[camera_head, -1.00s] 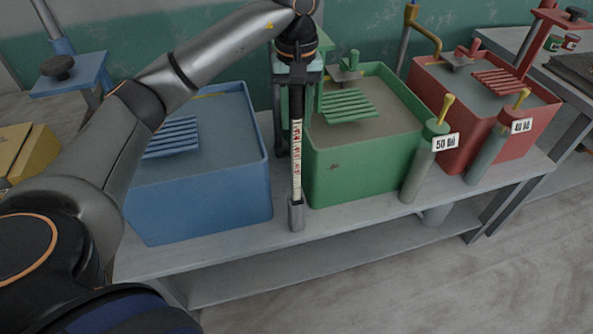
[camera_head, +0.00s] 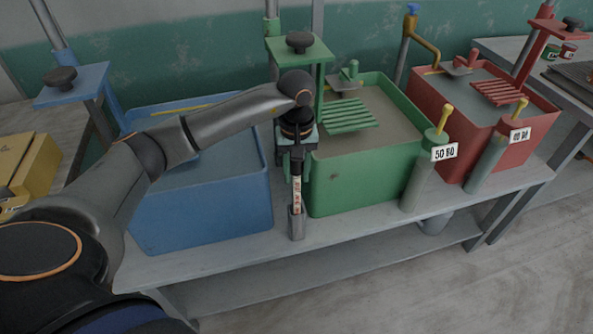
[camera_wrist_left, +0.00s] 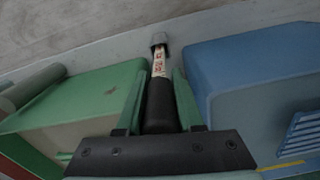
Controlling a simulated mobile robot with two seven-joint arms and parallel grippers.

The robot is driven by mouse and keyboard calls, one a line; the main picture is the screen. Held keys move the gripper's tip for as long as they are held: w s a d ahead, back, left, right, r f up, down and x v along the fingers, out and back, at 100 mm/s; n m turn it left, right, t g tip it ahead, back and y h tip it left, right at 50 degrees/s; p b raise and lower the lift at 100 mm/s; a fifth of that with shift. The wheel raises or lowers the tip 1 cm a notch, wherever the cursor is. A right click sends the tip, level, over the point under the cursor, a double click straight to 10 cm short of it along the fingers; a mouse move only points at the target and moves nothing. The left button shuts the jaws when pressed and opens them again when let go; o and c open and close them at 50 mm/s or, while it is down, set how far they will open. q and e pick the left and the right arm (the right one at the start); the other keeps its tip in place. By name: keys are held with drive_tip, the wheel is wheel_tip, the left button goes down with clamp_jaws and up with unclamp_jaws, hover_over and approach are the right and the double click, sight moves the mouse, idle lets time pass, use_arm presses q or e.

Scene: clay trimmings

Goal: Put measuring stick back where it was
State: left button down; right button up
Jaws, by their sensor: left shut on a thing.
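The measuring stick (camera_head: 297,194) is upright, with a pale band of red and dark marks and a black upper part. Its lower end is inside a small grey holder (camera_head: 297,224) at the front edge of the bench, between the blue and green tubs. My left gripper (camera_head: 297,164) points down above the holder, shut on the stick's black upper part. In the left wrist view, the black part (camera_wrist_left: 160,103) lies between the fingers and the marked band (camera_wrist_left: 158,64) runs into the holder (camera_wrist_left: 159,39). The stick's lower end is hidden inside it.
A blue tub (camera_head: 205,215) stands left of the stick and a green tub (camera_head: 365,178) right of it. Two labelled cylinders (camera_head: 418,185) (camera_head: 488,160) and a red tub (camera_head: 535,140) stand farther right. The grey bench (camera_head: 345,226) has a narrow clear front strip.

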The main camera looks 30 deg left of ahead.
use_arm(q)
drive_tip(key=shift+f, duration=0.2)
drive_tip(key=c, duration=0.5)
unclamp_jaws()
drive_tip(key=shift+r, duration=0.1)
drive_tip(key=shift+c, duration=0.2)
